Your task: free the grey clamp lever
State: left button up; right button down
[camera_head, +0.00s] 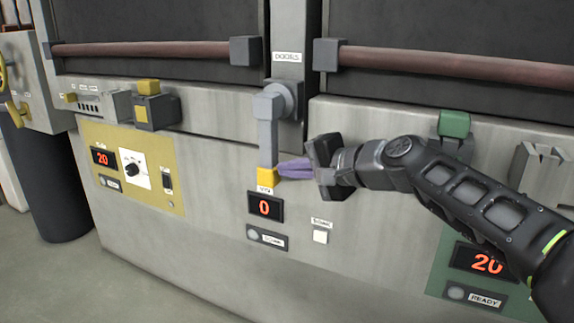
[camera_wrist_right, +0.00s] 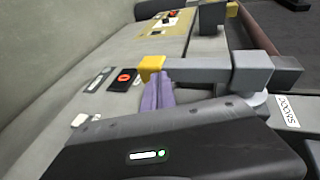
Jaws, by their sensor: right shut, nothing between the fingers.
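The grey clamp lever (camera_head: 268,140) hangs straight down from its pivot below the "DOORS" label, with a yellow block (camera_head: 267,175) at its lower end. In the right wrist view the lever (camera_wrist_right: 205,72) runs from the pivot to the yellow block (camera_wrist_right: 151,68). My right gripper (camera_head: 282,171) is shut, with its purple fingers together and nothing between them. Its fingertips are at the right side of the yellow block, very close to it; I cannot tell whether they touch. The fingers also show in the right wrist view (camera_wrist_right: 158,95) just beside the block. My left gripper is not in view.
Below the lever are a display reading 0 (camera_head: 265,207) and a white button (camera_head: 320,237). A yellow panel (camera_head: 130,165) is at left and a green panel (camera_head: 485,270) at right, both reading 20. Red door bars (camera_head: 155,49) cross above. A yellow-topped block (camera_head: 150,108) sticks out at left.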

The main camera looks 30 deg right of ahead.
jog(key=p+v, duration=0.1)
jog(key=v, duration=0.5)
jog(key=shift+s+d+r, duration=0.2)
jog(key=shift+d, duration=0.05)
